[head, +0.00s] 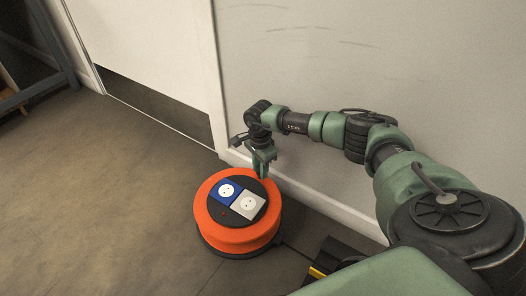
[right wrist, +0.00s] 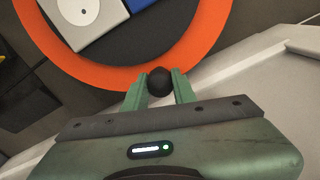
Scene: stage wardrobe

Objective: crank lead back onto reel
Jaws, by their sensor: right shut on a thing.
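The reel (head: 213,222) is an orange drum lying flat on the floor, with a dark centre and one blue and one white socket on top. It also shows in the right wrist view (right wrist: 80,66) as an orange ring. My right gripper (head: 263,174) points down over the reel's rim on the wall side. In the right wrist view its two fingers are shut on a round black crank knob (right wrist: 160,82), one on each side. In the head view the fingers hide the knob. A thin dark line, perhaps the lead (head: 295,250), runs on the floor right of the reel. My left gripper is not in view.
A pale wall with a white skirting board (head: 318,202) runs close behind the reel. A white door (head: 145,50) with a dark lower panel stands at the back left. A dark frame (head: 50,50) stands at the far left. The floor left of the reel is clear.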

